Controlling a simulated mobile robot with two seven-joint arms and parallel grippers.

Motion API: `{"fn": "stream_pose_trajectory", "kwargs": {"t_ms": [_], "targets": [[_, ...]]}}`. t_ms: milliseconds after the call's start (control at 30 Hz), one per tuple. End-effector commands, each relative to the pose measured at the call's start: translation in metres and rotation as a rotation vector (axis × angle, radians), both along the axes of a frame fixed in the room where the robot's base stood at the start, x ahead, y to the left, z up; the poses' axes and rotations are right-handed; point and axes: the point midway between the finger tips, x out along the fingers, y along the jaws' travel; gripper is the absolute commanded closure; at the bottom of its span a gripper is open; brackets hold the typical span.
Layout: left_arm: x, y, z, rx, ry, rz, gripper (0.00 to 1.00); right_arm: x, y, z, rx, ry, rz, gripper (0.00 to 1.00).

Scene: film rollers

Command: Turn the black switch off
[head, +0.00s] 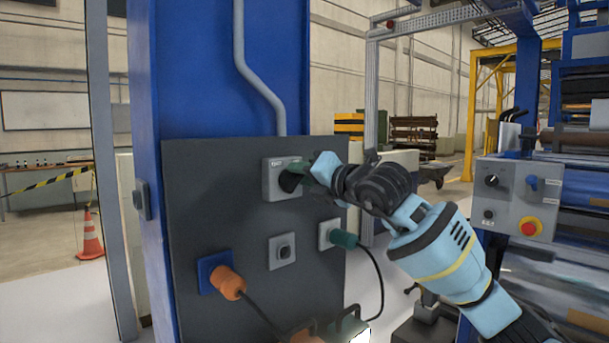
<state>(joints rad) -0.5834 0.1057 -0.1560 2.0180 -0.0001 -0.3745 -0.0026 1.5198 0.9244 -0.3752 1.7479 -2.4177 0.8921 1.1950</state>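The black switch (288,182) is a dark knob on a light grey box (269,187), mounted high on a dark panel fixed to a blue column. My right gripper (308,179) reaches in from the right and is at the knob, its fingertips touching it or very close. The gripper and wrist hide the right side of the switch box, so I cannot tell whether the fingers are closed on the knob. My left gripper is not in view.
The dark panel (210,165) also carries a grey box with a small button (282,252), an orange plug (228,282) in a blue socket, and a green plug (343,238) with a black cable. A machine control box (515,205) stands at right.

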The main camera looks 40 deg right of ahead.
Motion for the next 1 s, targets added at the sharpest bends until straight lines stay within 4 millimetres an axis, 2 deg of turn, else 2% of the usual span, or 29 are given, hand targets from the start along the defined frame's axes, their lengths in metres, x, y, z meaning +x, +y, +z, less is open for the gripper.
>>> {"fn": "stream_pose_trajectory", "kwargs": {"t_ms": [33, 200, 633, 1000], "targets": [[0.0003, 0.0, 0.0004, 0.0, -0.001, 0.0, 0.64, -0.0001, -0.0001, 0.0, 0.0, 0.0, 0.0, 0.78], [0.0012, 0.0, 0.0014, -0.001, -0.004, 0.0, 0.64, -0.0002, -0.0002, 0.0, 0.0, 0.0, 0.0, 1.0], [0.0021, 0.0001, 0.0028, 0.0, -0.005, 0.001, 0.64, -0.0004, 0.0009, 0.0011, -0.067, -0.005, 0.0, 1.0], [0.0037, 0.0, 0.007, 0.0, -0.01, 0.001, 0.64, -0.0007, 0.0057, 0.0042, -0.354, -0.027, 0.001, 1.0]]}}
